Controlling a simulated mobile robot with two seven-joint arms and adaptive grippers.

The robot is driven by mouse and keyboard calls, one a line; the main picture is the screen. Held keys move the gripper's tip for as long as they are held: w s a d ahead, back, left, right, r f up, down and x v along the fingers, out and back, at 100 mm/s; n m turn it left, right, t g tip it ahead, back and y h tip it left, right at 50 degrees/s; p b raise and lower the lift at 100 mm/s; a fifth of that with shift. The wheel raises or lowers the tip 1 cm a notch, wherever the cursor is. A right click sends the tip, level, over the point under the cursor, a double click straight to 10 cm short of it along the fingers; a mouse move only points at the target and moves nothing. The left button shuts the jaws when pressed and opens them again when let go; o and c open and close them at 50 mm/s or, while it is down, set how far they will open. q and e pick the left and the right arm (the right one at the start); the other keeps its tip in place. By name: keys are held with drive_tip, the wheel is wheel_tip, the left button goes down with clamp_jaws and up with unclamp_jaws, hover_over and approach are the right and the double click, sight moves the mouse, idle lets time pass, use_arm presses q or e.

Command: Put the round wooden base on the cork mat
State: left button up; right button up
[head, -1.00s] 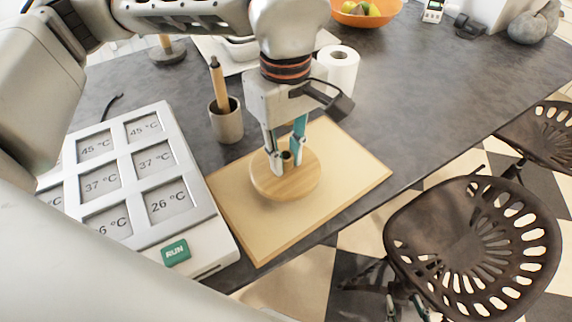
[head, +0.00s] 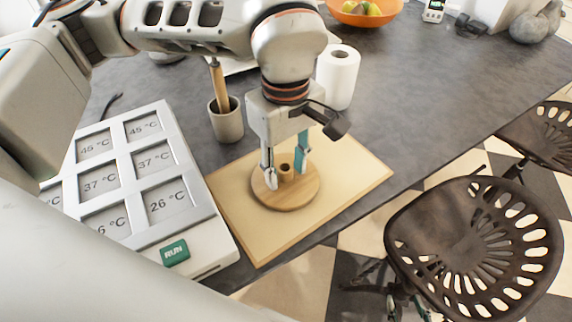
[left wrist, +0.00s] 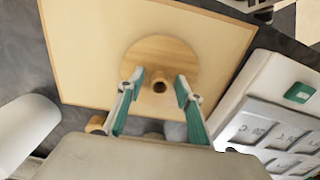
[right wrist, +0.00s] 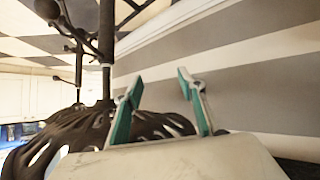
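The round wooden base (head: 292,198) is a flat disc with a short hollow peg at its middle. It lies flat on the cork mat (head: 240,222), also seen in the left wrist view as disc (left wrist: 185,58) and mat (left wrist: 85,45). My left gripper (head: 287,182) is open above the disc, its fingers on either side of the peg and apart from it. In the left wrist view my left gripper (left wrist: 160,88) shows a gap on both sides of the peg. My right gripper (right wrist: 156,82) is open and empty, near a dark stool seat (right wrist: 70,140).
A white block with temperature displays (head: 150,222) stands left of the mat. A cup with a wooden-handled tool (head: 226,122) and a paper roll (head: 338,76) stand behind. A fruit bowl (head: 365,14) is at the back. Perforated stools (head: 470,250) stand right of the table.

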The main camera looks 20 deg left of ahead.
use_arm(q)
wheel_tip(320, 180, up, 12)
drive_tip(key=shift+r+p, duration=0.15)
drive_tip(key=shift+p, duration=0.15)
idle(0.6)
